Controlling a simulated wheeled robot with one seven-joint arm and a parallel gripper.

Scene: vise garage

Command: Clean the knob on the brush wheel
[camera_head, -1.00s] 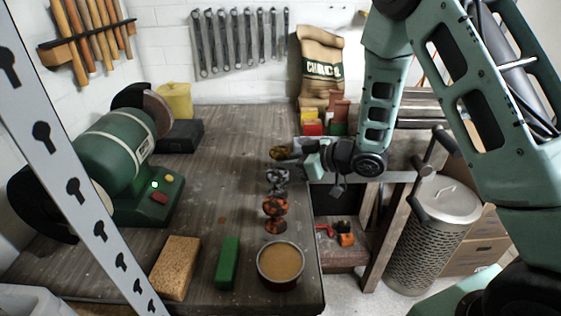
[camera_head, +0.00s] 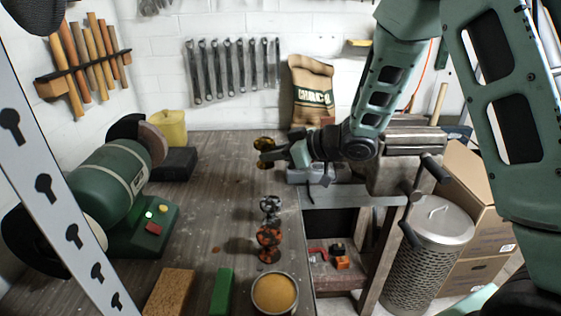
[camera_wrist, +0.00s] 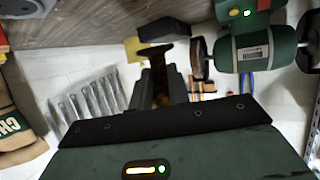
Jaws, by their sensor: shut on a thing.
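My gripper (camera_head: 280,153) is shut on a brass-coloured knob (camera_head: 264,145), held above the back right part of the bench. In the wrist view the knob (camera_wrist: 158,75) is dark and partly hidden between the fingers. The green bench grinder (camera_head: 112,178) stands at the left of the bench, well apart from the knob. It has a brown-faced wheel (camera_head: 153,143) at its far end and a guarded wheel at its near end. I cannot tell which is the brush wheel. A green light (camera_head: 163,209) glows on its base beside a red button.
Dull grey and rusty orange knobs (camera_head: 269,237) stand near the bench's right edge. A tan-filled tin (camera_head: 275,292), green bar (camera_head: 222,292) and brown block (camera_head: 170,292) lie in front. A vise (camera_head: 400,160) is at right. The middle of the bench (camera_head: 215,190) is clear.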

